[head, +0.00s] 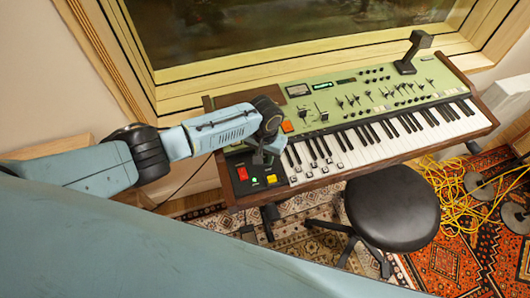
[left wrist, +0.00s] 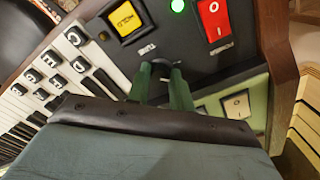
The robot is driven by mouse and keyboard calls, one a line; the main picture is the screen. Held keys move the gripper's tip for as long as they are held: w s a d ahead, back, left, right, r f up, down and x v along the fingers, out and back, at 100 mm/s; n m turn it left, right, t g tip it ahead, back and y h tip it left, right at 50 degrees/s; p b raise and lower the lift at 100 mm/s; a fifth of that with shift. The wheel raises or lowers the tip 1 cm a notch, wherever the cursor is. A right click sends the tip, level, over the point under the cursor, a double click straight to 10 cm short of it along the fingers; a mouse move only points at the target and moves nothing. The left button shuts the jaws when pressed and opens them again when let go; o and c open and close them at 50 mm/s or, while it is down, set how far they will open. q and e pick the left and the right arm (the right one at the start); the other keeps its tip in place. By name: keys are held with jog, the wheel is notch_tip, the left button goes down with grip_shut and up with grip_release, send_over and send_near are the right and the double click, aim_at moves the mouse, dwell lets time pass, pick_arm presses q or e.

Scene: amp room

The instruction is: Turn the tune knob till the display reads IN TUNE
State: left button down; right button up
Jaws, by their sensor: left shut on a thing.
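The tune knob (left wrist: 162,60) is a dark round knob on the black left-end panel of the green keyboard (head: 348,100). A small label beside it is too blurred to read surely. My left gripper (left wrist: 161,74) is shut on it, one green finger on each side. In the head view my left gripper (head: 264,155) reaches down to the panel and hides the knob. A small display (head: 321,86) with green lit characters sits on the keyboard's upper panel; its text is too small to read. My right gripper is not in view.
Close to the knob are a yellow button (left wrist: 127,20), a red rocker switch (left wrist: 212,18), a green light (left wrist: 178,6) and a pale rocker switch (left wrist: 237,105). A black stool (head: 392,207) stands before the keys.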

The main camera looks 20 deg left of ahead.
aim_at(266, 158)
pick_arm(q)
jog(key=shift+w+r, duration=0.35)
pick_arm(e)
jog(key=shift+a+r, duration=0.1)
pick_arm(q)
jog(key=c, duration=1.5)
grip_release()
jog(key=shift+o, duration=1.3)
jog(key=shift+s+f, duration=0.15)
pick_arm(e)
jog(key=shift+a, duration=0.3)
pick_arm(q)
jog(key=shift+s, duration=0.1)
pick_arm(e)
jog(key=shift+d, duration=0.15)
pick_arm(q)
jog(key=shift+r, duration=0.4)
notch_tip(266, 158, up, 13)
jog(key=p, duration=0.2)
jog(key=shift+f+p, duration=0.2)
jog(key=shift+p, duration=0.1)
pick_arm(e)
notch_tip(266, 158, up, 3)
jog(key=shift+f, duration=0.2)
pick_arm(q)
jog(key=shift+f, duration=0.1)
